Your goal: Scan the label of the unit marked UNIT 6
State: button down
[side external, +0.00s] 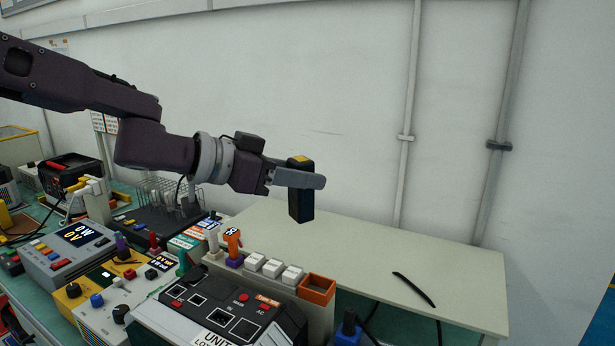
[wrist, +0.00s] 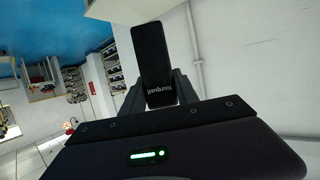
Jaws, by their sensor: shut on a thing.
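My gripper (side external: 300,179) is shut on a dark handheld device with a yellow patch on top, likely a scanner (side external: 300,207). It holds the device upright in the air, above the near end of the pale table. In the wrist view the black scanner (wrist: 152,55) stands between the fingers. A unit (side external: 218,318) at the bottom of the side view has a white label beginning "UNIT" (side external: 217,341); the picture edge cuts off its number. The gripper is above and apart from this unit.
An orange open box (side external: 316,289) and white blocks (side external: 273,268) stand behind the labelled unit. Other instruments, such as a grey one with a display (side external: 70,250), crowd the left bench. The pale table (side external: 440,266) is mostly clear, with a black strip (side external: 413,289) on it.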

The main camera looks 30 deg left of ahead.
jog(key=s+a+f+m+g+h, duration=0.2)
jog(key=s+f+m+g+h, duration=0.1)
jog(key=s, duration=0.6)
jog(key=s+a+f+m+g+h, duration=0.2)
jog(key=s+a+f+m+g, duration=0.1)
jog(key=s, duration=0.5)
notch_tip(320, 180, down, 3)
jog(key=shift+s+a+r+m+g+h, duration=0.15)
jog(key=shift+s+m+g+h, duration=0.25)
jog(key=shift+m, duration=0.3)
jog(key=shift+w, duration=0.15)
